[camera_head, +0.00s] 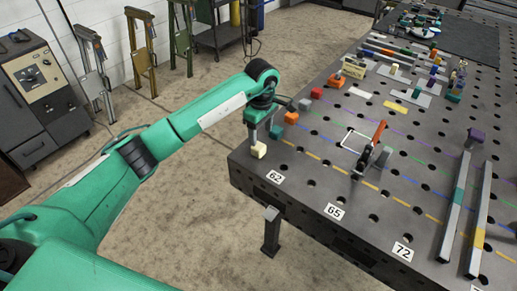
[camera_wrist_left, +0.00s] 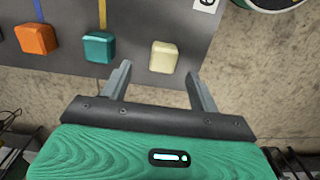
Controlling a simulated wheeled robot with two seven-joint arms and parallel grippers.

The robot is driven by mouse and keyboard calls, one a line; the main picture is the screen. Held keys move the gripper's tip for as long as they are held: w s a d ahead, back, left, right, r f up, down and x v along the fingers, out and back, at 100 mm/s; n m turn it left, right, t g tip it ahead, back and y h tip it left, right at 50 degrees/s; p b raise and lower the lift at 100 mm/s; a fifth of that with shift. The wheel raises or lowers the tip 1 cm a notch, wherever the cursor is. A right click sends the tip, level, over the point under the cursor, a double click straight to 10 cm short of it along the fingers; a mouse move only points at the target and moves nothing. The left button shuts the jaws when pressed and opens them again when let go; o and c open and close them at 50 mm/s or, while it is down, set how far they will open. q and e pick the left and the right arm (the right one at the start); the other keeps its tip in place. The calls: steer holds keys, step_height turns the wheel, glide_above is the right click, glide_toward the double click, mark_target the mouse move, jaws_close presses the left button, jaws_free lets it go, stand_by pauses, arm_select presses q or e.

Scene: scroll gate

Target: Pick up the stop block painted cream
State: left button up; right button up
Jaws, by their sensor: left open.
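The cream stop block (camera_head: 258,150) is at the left edge of the dark perforated table, near the label 62. In the left wrist view the cream block (camera_wrist_left: 164,57) lies just past the fingertips, between them in the picture and apart from both. My left gripper (camera_head: 260,138) is open and empty over the table's left corner. Its two grey fingers (camera_wrist_left: 158,76) point toward the block. My right gripper is in neither view.
A teal block (camera_wrist_left: 99,46) is beside the cream one, with an orange block (camera_wrist_left: 36,39) farther along the row. The table edge (camera_head: 232,168) is close by. A red-handled clamp (camera_head: 370,150) and two long rails (camera_head: 457,205) stand to the right.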

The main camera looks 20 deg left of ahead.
mark_target(260, 146)
arm_select(q)
steer(key=shift+f, duration=0.8)
steer(key=shift+s+f+p, duration=0.15)
steer(key=shift+f+p, duration=0.3)
steer(key=shift+f, duration=0.1)
steer(key=f+p, duration=0.1)
steer(key=f, duration=0.2)
steer(key=shift+s, duration=0.2)
steer(key=shift+f, duration=0.65)
steer(key=c, duration=1.2)
steer(key=shift+c, duration=0.2)
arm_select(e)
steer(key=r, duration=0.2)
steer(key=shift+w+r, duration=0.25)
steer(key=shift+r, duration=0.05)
arm_select(q)
steer(key=shift+r, duration=0.1)
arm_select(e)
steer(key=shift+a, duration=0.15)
